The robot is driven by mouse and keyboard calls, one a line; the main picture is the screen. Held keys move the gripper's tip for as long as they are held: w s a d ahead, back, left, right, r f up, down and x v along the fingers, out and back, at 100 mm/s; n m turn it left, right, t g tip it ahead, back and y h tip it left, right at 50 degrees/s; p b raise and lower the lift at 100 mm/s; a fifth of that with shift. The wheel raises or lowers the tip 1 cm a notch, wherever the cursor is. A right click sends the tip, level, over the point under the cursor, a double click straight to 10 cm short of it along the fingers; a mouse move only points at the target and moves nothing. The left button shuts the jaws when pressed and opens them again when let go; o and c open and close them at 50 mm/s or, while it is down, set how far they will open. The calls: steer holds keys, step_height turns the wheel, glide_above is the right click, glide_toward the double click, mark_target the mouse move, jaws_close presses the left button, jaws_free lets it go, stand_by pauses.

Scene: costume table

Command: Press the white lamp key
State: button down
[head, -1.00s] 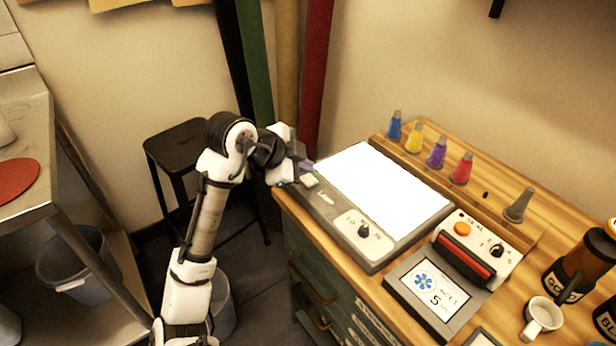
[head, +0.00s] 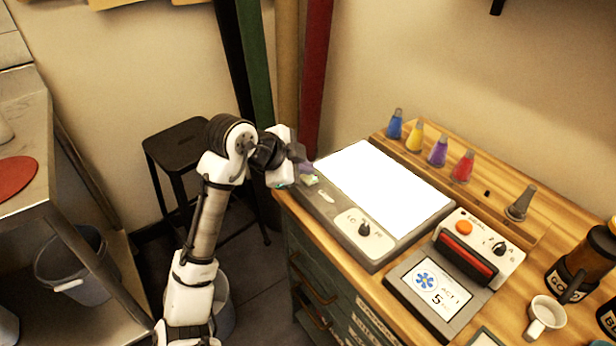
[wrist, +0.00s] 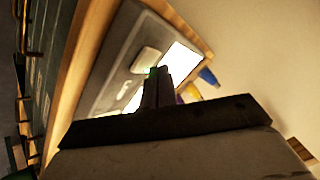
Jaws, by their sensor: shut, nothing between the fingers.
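The white lamp key (head: 311,181) is a small pale block at the left end of the grey light box (head: 326,222), whose large panel glows white. My gripper (head: 304,168) is shut and empty, with its dark fingertips right at the key in the head view, partly covering it. In the wrist view the shut fingers (wrist: 159,72) point at the light box, and a pale raised key (wrist: 146,60) shows just beside their tips. I cannot tell whether the tips touch the key. A faint green glint shows at the key.
A knob (head: 364,229) sits on the light box's front panel. Colored bottles (head: 437,152) stand along the back of the wooden table. A control box with an orange button (head: 463,228) and a small screen (head: 436,291) are to the right. A black stool (head: 183,143) stands behind my arm.

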mark_target(304, 180)
steer(key=shift+f+b, duration=0.45)
stand_by(0.6)
steer(key=shift+r+p, duration=0.7)
steer(key=shift+r, duration=0.25)
steer(key=shift+r, duration=0.1)
steer(key=shift+r+p, duration=2.2)
steer(key=shift+r, duration=0.7)
